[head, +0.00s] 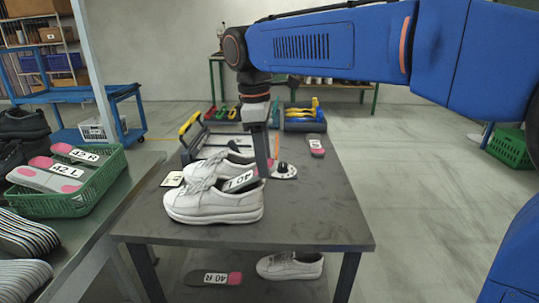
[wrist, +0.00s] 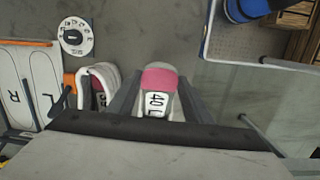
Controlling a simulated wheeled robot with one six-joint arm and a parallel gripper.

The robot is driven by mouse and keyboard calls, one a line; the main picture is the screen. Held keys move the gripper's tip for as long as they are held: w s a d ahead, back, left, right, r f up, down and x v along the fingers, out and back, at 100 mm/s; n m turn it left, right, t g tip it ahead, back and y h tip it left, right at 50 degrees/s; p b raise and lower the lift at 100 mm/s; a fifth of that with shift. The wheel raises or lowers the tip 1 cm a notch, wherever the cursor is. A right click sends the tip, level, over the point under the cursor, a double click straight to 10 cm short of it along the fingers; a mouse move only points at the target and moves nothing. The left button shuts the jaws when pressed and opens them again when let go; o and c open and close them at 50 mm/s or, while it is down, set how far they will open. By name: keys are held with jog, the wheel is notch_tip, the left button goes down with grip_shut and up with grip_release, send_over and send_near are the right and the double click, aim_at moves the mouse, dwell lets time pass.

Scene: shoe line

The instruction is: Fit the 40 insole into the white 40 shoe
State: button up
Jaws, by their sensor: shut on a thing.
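My gripper (head: 265,168) points down over the table and is shut on the 40 L insole (head: 241,181), which has a grey body, pink heel and white label. The insole also shows between the fingers in the wrist view (wrist: 158,80). In the head view it is tilted at the opening of the nearer white shoe (head: 212,207); how far it is inside I cannot tell. A second white shoe (head: 222,163) stands just behind. In the wrist view a white shoe (wrist: 112,78) with pink and a label inside lies left of the fingers. Shoe sizes are not readable.
A white dial (head: 287,174) and another insole (head: 316,145) lie on the table (head: 310,215). A 40 R insole (head: 214,278) and a white shoe (head: 290,266) lie below. A green crate (head: 100,192) at left holds 42 insoles. The table's front right is clear.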

aim_at(243, 179)
jog(key=shift+y, duration=0.4)
jog(key=shift+w+a+f, duration=0.1)
jog(key=shift+a+f, duration=0.25)
jog(key=shift+a, duration=0.55)
jog(key=shift+s+a+f, duration=0.1)
jog(key=shift+a+f, duration=0.3)
jog(key=shift+a, duration=0.45)
jog(key=shift+w+a+f, duration=0.1)
jog(key=shift+a+f, duration=0.25)
jog(key=shift+a, duration=0.55)
jog(key=shift+f+y, duration=0.5)
jog(key=shift+f, duration=0.35)
jog(key=o, duration=1.1)
jog(key=shift+r, duration=0.1)
jog(key=shift+r, duration=1.4)
